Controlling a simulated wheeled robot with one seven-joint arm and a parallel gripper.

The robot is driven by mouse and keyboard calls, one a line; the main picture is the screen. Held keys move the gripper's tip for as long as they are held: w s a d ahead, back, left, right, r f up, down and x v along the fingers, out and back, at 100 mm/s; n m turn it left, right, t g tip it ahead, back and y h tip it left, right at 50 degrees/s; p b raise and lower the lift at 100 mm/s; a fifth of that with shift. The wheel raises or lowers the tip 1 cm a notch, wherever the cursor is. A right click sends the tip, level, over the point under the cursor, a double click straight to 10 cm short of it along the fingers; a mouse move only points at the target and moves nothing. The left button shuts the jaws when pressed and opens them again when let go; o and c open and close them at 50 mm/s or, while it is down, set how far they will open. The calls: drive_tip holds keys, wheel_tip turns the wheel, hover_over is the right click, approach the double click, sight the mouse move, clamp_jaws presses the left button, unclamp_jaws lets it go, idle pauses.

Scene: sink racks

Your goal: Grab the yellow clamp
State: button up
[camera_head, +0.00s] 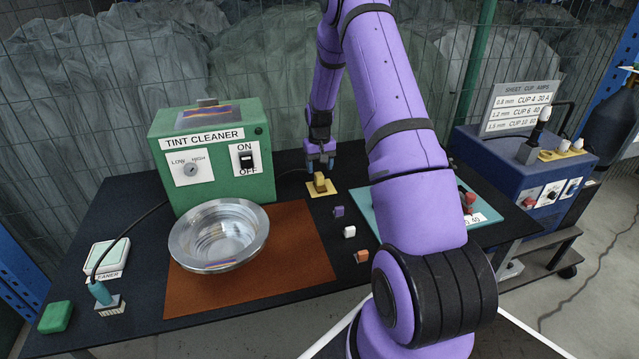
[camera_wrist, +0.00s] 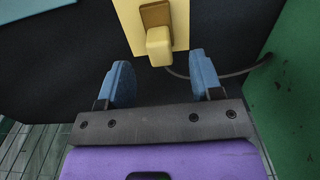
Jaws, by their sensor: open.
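The yellow clamp (camera_head: 320,182) is a small block-like piece with a brownish part. It stands on a flat pale-yellow plate (camera_head: 331,192) on the black table. In the wrist view, the clamp (camera_wrist: 158,47) lies just beyond the fingertips, roughly centred between them, with the plate (camera_wrist: 127,16) behind it. My gripper (camera_head: 320,164) is above and slightly behind the clamp in the head view. Its two blue fingers (camera_wrist: 161,75) are apart, with nothing between them. I cannot tell the exact height gap.
The green TINT CLEANER box (camera_head: 215,165) stands left of the gripper, with a metal bowl (camera_head: 219,237) in front. Purple (camera_head: 338,211), white (camera_head: 349,232) and orange (camera_head: 362,256) blocks lie nearer the front. A teal mat (camera_head: 368,209) is partly hidden by my arm. A cable runs near the clamp.

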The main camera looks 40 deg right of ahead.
sight(319, 175)
drive_tip(key=f, duration=0.5)
drive_tip(key=shift+w+d, duration=0.2)
drive_tip(key=shift+w, duration=0.05)
drive_tip(key=shift+r, duration=0.1)
clamp_jaws()
